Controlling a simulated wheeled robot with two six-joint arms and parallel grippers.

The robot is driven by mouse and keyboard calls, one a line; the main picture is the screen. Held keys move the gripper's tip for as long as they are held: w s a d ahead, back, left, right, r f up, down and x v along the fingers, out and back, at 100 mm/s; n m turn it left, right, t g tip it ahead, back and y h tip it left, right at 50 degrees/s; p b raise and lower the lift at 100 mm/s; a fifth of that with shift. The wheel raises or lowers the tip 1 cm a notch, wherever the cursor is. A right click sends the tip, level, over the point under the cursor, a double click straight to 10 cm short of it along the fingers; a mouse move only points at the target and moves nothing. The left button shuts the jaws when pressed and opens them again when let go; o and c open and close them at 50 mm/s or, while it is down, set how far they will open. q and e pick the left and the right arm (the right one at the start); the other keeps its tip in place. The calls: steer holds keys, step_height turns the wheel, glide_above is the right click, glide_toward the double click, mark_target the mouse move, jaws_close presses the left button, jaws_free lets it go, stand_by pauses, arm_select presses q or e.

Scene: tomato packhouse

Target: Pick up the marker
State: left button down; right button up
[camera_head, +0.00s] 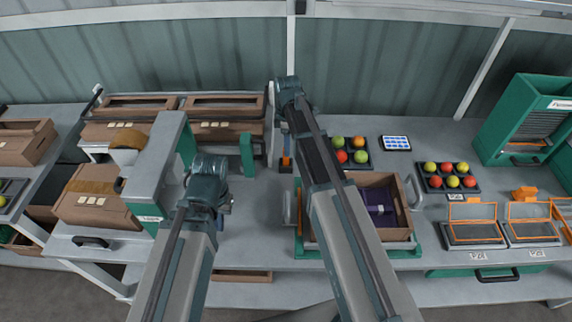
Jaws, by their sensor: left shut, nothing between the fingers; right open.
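I cannot clearly make out a marker in the head view. A small black and orange item (286,163) stands on the bench just left of my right forearm; I cannot tell whether it is or holds the marker. My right gripper (279,118) is at the far side of the bench, near the back wall, pointing down and open; my own arm hides much of it. My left gripper (226,208) is above the front left of the bench, shut and empty, its fingertips mostly hidden by the wrist.
A grey and green machine (165,165) stands left, with cardboard boxes (95,208) beside it. A crate (400,210) lies partly under my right arm. Bench between my arms is mostly clear.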

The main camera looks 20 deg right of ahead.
mark_target(286, 159)
arm_select(q)
step_height(286, 159, down, 5)
steer(key=b, duration=0.5)
steer(key=shift+f, duration=0.2)
arm_select(e)
steer(key=f, duration=0.5)
steer(key=shift+s+a+f, duration=0.2)
arm_select(q)
steer(key=shift+r, duration=0.15)
arm_select(e)
steer(key=shift+r, duration=0.1)
steer(key=shift+c, duration=0.3)
jaws_close()
